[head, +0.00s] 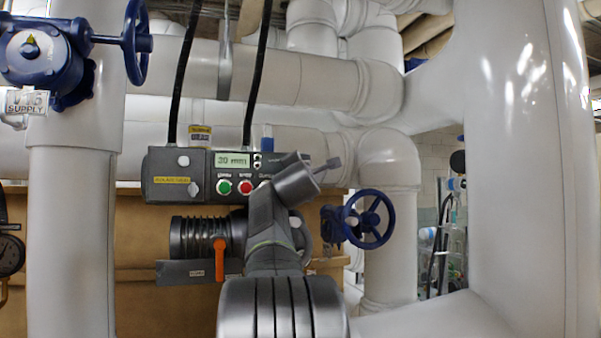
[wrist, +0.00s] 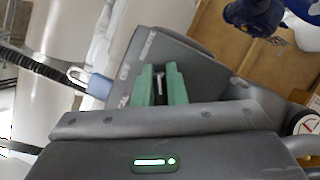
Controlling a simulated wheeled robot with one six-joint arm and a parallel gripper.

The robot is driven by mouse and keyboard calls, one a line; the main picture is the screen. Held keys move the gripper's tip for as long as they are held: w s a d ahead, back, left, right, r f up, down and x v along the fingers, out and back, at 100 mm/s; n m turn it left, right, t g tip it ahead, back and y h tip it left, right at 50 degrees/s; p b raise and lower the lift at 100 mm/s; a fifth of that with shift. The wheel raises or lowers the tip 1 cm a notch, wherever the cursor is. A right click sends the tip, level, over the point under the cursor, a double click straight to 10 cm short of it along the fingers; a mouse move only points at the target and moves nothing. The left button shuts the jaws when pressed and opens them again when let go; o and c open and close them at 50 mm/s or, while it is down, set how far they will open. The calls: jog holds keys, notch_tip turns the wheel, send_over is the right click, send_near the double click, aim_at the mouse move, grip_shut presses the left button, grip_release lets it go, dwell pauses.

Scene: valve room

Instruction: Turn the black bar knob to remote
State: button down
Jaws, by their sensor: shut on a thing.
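The black bar knob (wrist: 159,84) is in the wrist view, mostly hidden between my two green fingers; a pale line on it shows in the gap. My gripper (wrist: 160,76) is shut on it. The line runs nearly up and down in the picture, its upper end roughly towards the REMOTE lettering (wrist: 148,43). I cannot tell whether it lines up exactly. OFF and part of LOCAL are lettered left of the fingers. In the head view the grey control box (head: 164,161) hangs among pipes; my arm hides the knob and my fingers there.
A blue padlock (wrist: 99,86) with a metal shackle sits close left of the fingers. The box carries a green button (head: 224,187), a red button (head: 245,187) and a display (head: 232,160). A blue handwheel (head: 369,219) is right of my arm, an orange lever (head: 220,259) below the box.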

jog(key=shift+w+a+f, duration=0.1)
jog(key=shift+w+f, duration=0.1)
jog(key=shift+f, duration=0.2)
jog(key=c, duration=1.5)
grip_release()
jog(key=shift+a+r, duration=0.15)
jog(key=shift+s, duration=0.1)
jog(key=s+f+b, duration=0.1)
jog(key=s, duration=0.3)
jog(key=s+b, duration=0.1)
jog(key=s, duration=0.4)
jog(key=s+f+b, duration=0.1)
jog(key=s+b, duration=0.1)
jog(key=s, duration=0.2)
jog(key=shift+s+a+f, duration=0.15)
jog(key=shift+s+f, duration=0.1)
jog(key=shift+f, duration=0.05)
jog(key=w+r+p, duration=0.1)
jog(key=w, duration=0.3)
jog(key=w+r+p, duration=0.1)
jog(key=w, duration=0.4)
jog(key=w+r+p, duration=0.1)
jog(key=w+p, duration=0.1)
jog(key=w, duration=0.2)
jog(key=shift+w+d, duration=0.25)
jog(key=shift+d, duration=0.05)
